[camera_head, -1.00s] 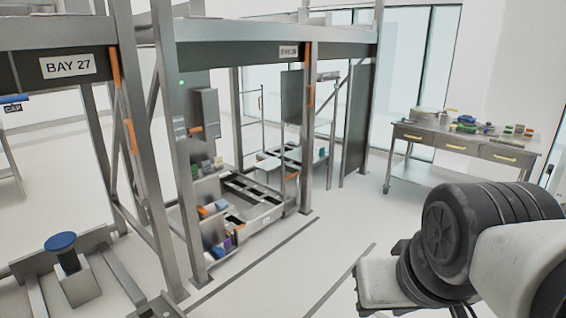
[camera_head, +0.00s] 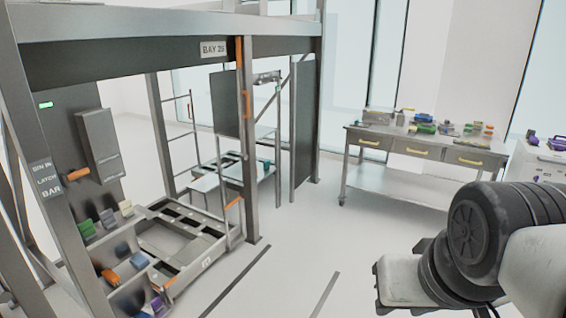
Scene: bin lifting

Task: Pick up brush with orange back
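No brush can be made out for certain. A small orange item (camera_head: 110,277) lies in the low open compartments at the lower left, but it is too small to tell what it is. A blue item (camera_head: 139,261) and a purple item (camera_head: 157,305) are close to it. Several small objects lie on the far steel table (camera_head: 372,137), too small to name surely. My arm (camera_head: 478,240) shows at the lower right, over open floor and well apart from these things. My gripper's fingers are not in view.
A grey rack with a bay sign (camera_head: 213,49) fills the left, its upright (camera_head: 250,150) standing before the floor. A low grey tray frame (camera_head: 205,262) sits inside. A white cart (camera_head: 541,158) with purple items stands far right. The middle floor (camera_head: 310,235) is clear.

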